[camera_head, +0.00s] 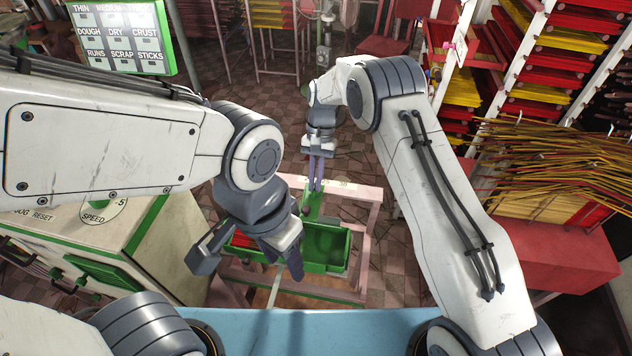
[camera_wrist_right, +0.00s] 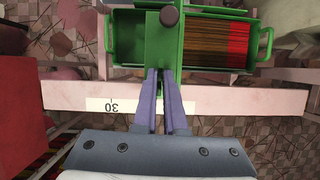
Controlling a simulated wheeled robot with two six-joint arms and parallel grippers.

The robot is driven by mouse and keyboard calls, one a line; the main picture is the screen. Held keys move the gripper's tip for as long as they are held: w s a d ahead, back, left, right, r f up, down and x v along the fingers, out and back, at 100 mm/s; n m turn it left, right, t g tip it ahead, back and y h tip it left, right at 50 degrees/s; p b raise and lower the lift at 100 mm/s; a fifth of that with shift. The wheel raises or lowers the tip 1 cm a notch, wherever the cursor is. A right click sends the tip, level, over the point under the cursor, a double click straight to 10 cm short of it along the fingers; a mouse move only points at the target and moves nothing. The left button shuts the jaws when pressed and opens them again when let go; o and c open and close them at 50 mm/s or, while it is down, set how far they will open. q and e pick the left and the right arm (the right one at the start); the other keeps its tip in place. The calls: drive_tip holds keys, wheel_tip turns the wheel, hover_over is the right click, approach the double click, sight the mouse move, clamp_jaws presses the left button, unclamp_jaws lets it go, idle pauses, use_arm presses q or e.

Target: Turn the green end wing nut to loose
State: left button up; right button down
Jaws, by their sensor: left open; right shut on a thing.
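In the right wrist view a green tray (camera_wrist_right: 122,40) stands on a pale pink frame, with a green end block (camera_wrist_right: 163,50) at its middle and a dark round knob (camera_wrist_right: 169,16) on it. My right gripper (camera_wrist_right: 160,76) is shut, its purple fingers on a narrow green part at the near end of the block. The fingers hide that part, so I cannot make out the wing nut's shape. In the head view my right gripper (camera_head: 316,188) points down onto the green tray (camera_head: 325,246). My left gripper (camera_head: 248,268) is open and empty, nearer to me, in front of the tray.
Brown and red sticks (camera_wrist_right: 217,40) lie in the tray's right compartment. The pink rail (camera_wrist_right: 70,96) carries a white scale marked 30. A cabinet with a speed dial (camera_head: 100,212) stands at left; stick racks (camera_head: 545,75) and a red table (camera_head: 540,245) at right.

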drive_tip(key=n+h, duration=0.1)
drive_tip(key=n, duration=0.2)
drive_tip(key=n+h, duration=0.1)
drive_tip(key=n, duration=0.2)
drive_tip(key=shift+a+n, duration=0.2)
drive_tip(key=shift+n, duration=0.1)
drive_tip(key=n+h, duration=0.1)
drive_tip(key=n, duration=0.1)
drive_tip(key=n+t+h, duration=0.1)
drive_tip(key=n, duration=0.2)
drive_tip(key=shift+s+n, duration=0.1)
drive_tip(key=shift+n, duration=0.2)
drive_tip(key=c, duration=1)
unclamp_jaws()
drive_tip(key=shift+a, duration=0.1)
drive_tip(key=shift+b, duration=0.3)
drive_tip(key=shift+b+v, duration=0.75)
drive_tip(key=shift+v, duration=4.45)
